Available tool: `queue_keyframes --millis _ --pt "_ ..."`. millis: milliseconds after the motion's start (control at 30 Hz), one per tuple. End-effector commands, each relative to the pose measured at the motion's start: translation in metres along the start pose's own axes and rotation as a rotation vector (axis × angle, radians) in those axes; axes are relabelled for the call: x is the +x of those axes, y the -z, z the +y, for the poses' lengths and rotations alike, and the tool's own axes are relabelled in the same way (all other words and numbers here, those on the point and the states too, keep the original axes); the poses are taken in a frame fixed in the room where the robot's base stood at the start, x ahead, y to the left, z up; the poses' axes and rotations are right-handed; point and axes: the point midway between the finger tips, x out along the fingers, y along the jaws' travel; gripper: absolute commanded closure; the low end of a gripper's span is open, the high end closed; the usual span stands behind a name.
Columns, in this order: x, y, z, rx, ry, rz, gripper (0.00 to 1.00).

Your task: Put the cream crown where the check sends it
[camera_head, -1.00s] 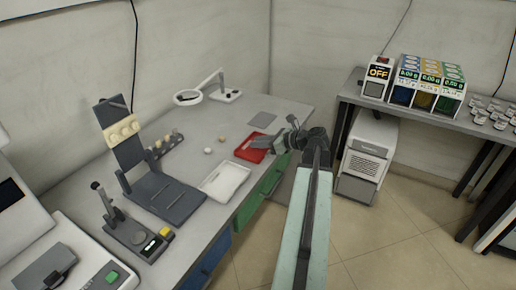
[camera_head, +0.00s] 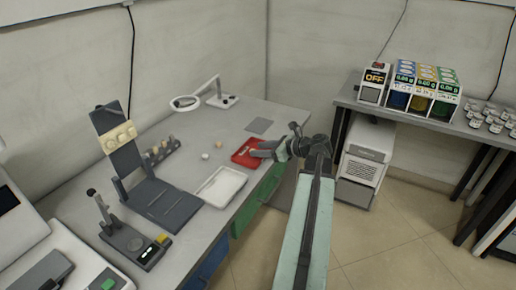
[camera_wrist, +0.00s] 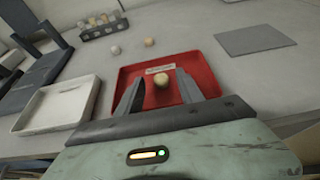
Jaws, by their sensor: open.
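A cream crown (camera_wrist: 162,81) shows in the wrist view over the red tray's floor, in the gap between my fingers. It appears to rest in the tray, but its exact height is hard to tell. The red tray (camera_head: 240,160) lies on the bench and has a small pale label (camera_wrist: 159,70), too small to read; the tray also fills the middle of the wrist view (camera_wrist: 200,61). My gripper (camera_head: 256,152) is open over the tray, its fingers on either side of the crown. The crown is not distinguishable in the head view.
A white tray (camera_head: 238,178) stands left of the red one. Two loose crowns, whitish (camera_head: 205,156) and tan (camera_head: 219,144), lie behind. A rack of crowns (camera_head: 165,147), a dark stand (camera_head: 150,187), a ring magnifier (camera_head: 186,103) and a grey mat (camera_head: 259,126) surround them.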

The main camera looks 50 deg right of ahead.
Motion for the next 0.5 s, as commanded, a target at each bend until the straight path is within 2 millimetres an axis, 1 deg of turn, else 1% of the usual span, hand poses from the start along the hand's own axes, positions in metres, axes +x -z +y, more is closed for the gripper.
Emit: queue_keyframes --millis 33,100,233,333,400,500 --pt "-0.017 -0.005 0.0 0.002 0.004 0.0 0.56" --pt "-0.035 -0.005 0.0 0.003 0.005 -0.001 0.56" --pt "-0.067 -0.005 0.0 0.002 0.004 0.0 0.56" --pt "-0.085 -0.004 0.0 0.003 0.004 0.0 0.56" --pt "-0.093 -0.003 -0.001 0.002 0.003 0.0 0.56" --pt "-0.099 -0.001 0.0 0.001 0.002 0.0 0.56"
